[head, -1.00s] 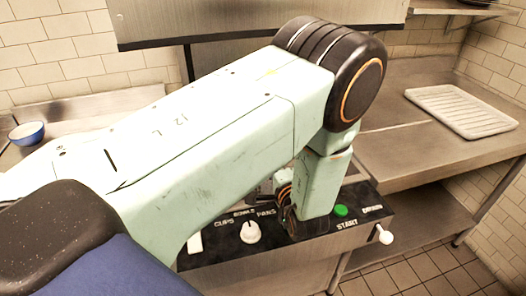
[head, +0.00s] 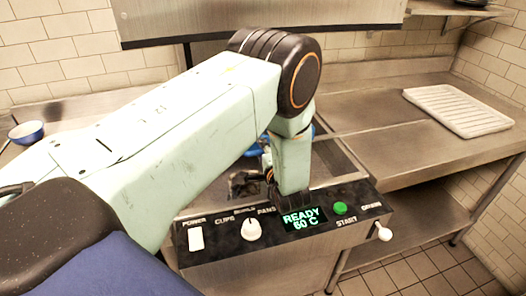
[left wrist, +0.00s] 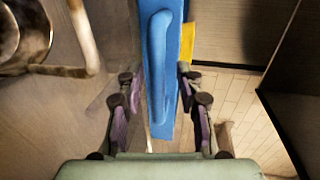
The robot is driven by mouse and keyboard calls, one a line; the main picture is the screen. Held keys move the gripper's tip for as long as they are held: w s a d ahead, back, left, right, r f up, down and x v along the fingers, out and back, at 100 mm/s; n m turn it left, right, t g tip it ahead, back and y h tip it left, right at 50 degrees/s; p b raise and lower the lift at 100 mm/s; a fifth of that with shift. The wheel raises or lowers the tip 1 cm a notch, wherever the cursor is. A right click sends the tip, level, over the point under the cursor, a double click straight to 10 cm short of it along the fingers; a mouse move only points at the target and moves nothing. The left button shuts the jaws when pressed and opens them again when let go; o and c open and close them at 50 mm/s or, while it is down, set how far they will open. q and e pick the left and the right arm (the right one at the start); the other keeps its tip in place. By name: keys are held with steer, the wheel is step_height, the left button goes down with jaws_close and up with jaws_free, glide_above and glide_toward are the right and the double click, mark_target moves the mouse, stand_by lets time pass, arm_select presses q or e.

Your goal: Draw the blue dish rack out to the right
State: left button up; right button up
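The blue dish rack (head: 256,150) shows in the head view in small parts behind my left forearm, in the sunken metal bay behind the control panel. Most of it is hidden by my arm. In the left wrist view a blue wall with a raised grip-like bar (left wrist: 160,60) runs down between the fingers. My left gripper (left wrist: 157,78) is open, with one finger on each side of this blue part. The right finger is very near it; I cannot tell if it touches. My right gripper is not in view.
The control panel (head: 275,238) has a lit display reading READY 60 C, a green start button (head: 340,208) and a white drain lever (head: 384,233). A white ribbed tray (head: 458,110) lies on the right counter, with bare metal left of it.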

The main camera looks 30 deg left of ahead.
arm_select(q)
steer(key=shift+w+a+f, duration=0.1)
steer(key=shift+w+f, duration=0.15)
steer(key=shift+w, duration=0.1)
steer(key=c, duration=0.3)
steer(key=shift+s, duration=0.15)
jaws_close()
